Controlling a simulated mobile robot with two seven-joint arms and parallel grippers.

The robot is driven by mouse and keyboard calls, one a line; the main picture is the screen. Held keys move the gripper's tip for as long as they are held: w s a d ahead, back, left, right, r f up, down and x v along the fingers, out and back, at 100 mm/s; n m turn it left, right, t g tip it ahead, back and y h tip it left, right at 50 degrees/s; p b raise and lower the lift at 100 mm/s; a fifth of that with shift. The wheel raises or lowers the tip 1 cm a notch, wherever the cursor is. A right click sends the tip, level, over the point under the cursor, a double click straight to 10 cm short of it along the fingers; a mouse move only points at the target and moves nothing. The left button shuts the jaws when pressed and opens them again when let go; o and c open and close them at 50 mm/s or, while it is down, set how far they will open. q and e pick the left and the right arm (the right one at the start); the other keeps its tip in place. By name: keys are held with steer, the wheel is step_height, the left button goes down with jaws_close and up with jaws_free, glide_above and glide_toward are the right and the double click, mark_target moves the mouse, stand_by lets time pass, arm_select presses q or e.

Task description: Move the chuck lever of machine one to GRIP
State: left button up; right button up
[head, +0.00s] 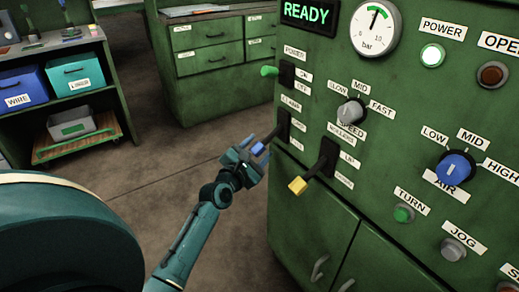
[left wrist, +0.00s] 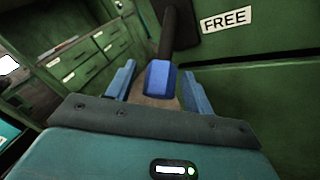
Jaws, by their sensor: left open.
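The blue-tipped lever (head: 259,149) on the green machine front points out and down from its dark slot. Its blue tip (left wrist: 160,78) sits between the two fingers of my left gripper (left wrist: 160,88) in the left wrist view, with a label FREE (left wrist: 227,19) beside the slot. My left gripper (head: 251,157) is open around the tip, and I cannot tell whether a finger touches it. The small labels by this lever are hard to read in the head view. My right gripper is not in view.
A yellow-tipped lever (head: 298,185) juts out just right of the blue one. A green-tipped lever (head: 269,71) is above. Knobs and buttons fill the panel on the right, under a READY display (head: 305,12). Shelves with bins (head: 75,73) stand at the left; the floor between is clear.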

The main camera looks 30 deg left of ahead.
arm_select(q)
steer(key=shift+w+a, duration=0.1)
steer(key=shift+w, duration=0.7)
steer(key=shift+c, duration=0.2)
jaws_close()
